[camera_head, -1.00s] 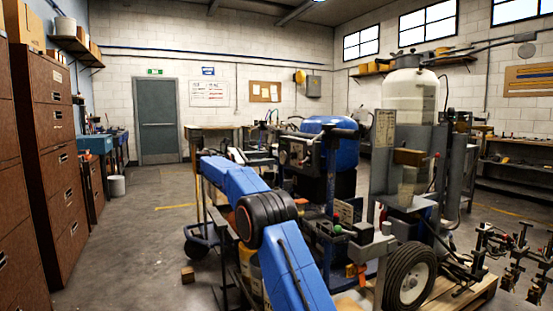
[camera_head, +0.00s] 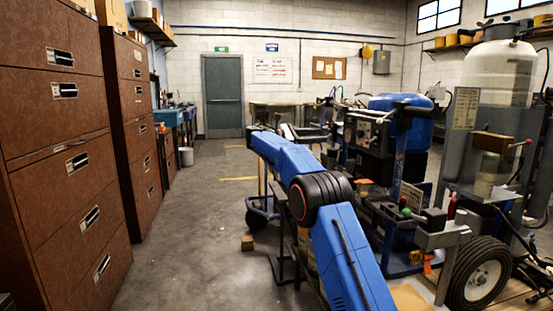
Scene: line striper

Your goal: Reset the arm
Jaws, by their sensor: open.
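My blue arm (camera_head: 340,255) rises from the bottom of the head view to a black ribbed joint (camera_head: 320,197). From there its forearm (camera_head: 285,158) runs up and to the left. At its far end a small grey and dark part, my gripper (camera_head: 287,131), shows beyond the forearm. It is small and partly covered, so its fingers are hard to make out. I see nothing held in it. The arm hangs in front of the striping machine (camera_head: 385,150) with its blue tank; I cannot tell whether it touches it.
Brown filing cabinets (camera_head: 65,150) line the left. Bare concrete floor (camera_head: 190,240) lies between them and my arm, with a small wooden block (camera_head: 247,243) on it. A wheel (camera_head: 480,276) and a white tank (camera_head: 497,75) stand at right. A grey door (camera_head: 222,95) is at the back.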

